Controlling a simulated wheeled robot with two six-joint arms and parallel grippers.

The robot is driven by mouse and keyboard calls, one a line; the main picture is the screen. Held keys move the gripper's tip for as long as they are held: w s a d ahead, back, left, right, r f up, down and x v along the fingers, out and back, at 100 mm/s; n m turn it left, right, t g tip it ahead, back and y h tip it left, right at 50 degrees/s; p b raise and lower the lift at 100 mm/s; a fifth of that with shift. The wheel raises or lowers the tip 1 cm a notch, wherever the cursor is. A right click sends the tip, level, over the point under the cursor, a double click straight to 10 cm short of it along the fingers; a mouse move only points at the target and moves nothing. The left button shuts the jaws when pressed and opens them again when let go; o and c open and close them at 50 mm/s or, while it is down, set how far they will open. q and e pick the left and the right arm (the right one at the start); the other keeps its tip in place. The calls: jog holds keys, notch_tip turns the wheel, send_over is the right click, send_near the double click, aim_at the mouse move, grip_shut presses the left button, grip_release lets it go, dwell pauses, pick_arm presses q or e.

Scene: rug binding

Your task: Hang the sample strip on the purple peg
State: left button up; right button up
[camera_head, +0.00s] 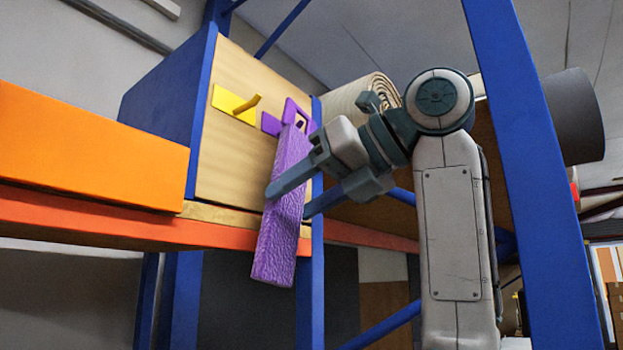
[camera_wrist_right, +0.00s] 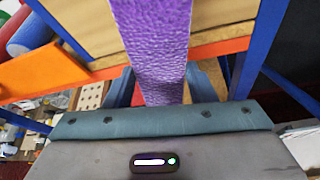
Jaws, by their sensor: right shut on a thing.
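The sample strip (camera_head: 282,205) is a long purple textured strip with a purple frame-like hanger (camera_head: 297,112) at its top. It hangs nearly upright, slightly tilted, in front of the wooden panel's right edge. My right gripper (camera_head: 287,201) is shut on the strip around its middle, one finger on each side. The strip also runs between the fingers in the right wrist view (camera_wrist_right: 155,45). The purple peg (camera_head: 270,124) shows as a small part on the panel, just left of the hanger and mostly hidden. I cannot tell whether the hanger is around the peg. My left gripper is not in view.
A yellow peg (camera_head: 237,104) stands on the wooden panel (camera_head: 225,160) left of the purple one. An orange beam (camera_head: 90,150) and blue rack posts (camera_head: 530,170) frame the space. A rolled rug (camera_head: 350,100) lies behind my right wrist.

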aim_at(293, 203)
jog(key=shift+w+a+p, duration=0.5)
jog(key=shift+a+p, duration=0.2)
jog(key=shift+w+a+f+b, duration=0.45)
jog(key=shift+a+f+b, duration=0.1)
jog(key=o, duration=1.2)
